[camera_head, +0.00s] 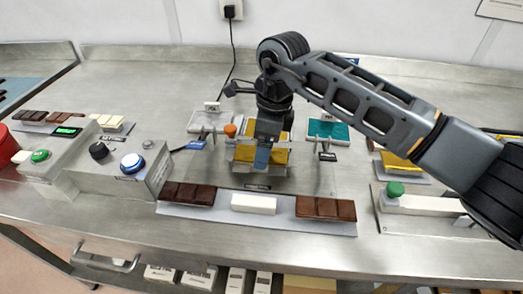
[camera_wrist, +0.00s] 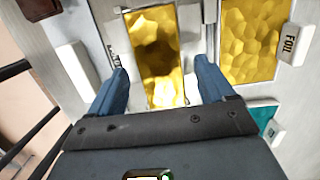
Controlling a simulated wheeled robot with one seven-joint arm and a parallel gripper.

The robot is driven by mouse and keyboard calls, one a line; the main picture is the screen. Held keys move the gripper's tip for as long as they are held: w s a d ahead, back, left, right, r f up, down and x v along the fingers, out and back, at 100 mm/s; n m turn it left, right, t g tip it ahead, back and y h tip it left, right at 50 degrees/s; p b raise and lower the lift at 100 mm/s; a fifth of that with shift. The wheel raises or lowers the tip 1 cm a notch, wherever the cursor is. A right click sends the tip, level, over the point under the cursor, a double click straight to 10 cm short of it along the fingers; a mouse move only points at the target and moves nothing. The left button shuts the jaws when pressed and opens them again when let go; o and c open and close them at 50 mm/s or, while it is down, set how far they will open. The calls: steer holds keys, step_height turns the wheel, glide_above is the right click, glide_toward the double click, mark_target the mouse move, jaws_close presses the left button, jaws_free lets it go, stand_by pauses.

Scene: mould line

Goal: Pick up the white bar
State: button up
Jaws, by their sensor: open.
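The white bar (camera_head: 254,204) lies on a grey tray (camera_head: 212,214) at the front of the bench, between two brown chocolate bars. It also shows in the wrist view (camera_wrist: 77,66), left of the fingers and outside the jaws. My gripper (camera_head: 263,160) points down behind the bar, over the gold foil area. In the wrist view my gripper (camera_wrist: 162,80) has its two blue fingers spread apart, with a gold sheet (camera_wrist: 155,55) in view beyond and between them. Nothing is held.
Brown bars (camera_head: 188,193) and (camera_head: 326,207) flank the white bar closely. A control box with a blue button (camera_head: 133,162) stands to the left. A teal sheet (camera_head: 328,130) is behind right. A green-knobbed device (camera_head: 394,190) stands at the right.

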steer(key=shift+a+f, duration=0.1)
steer(key=shift+f, duration=0.15)
steer(key=shift+c, duration=0.5)
steer(key=shift+r, duration=0.1)
steer(key=c, duration=1.1)
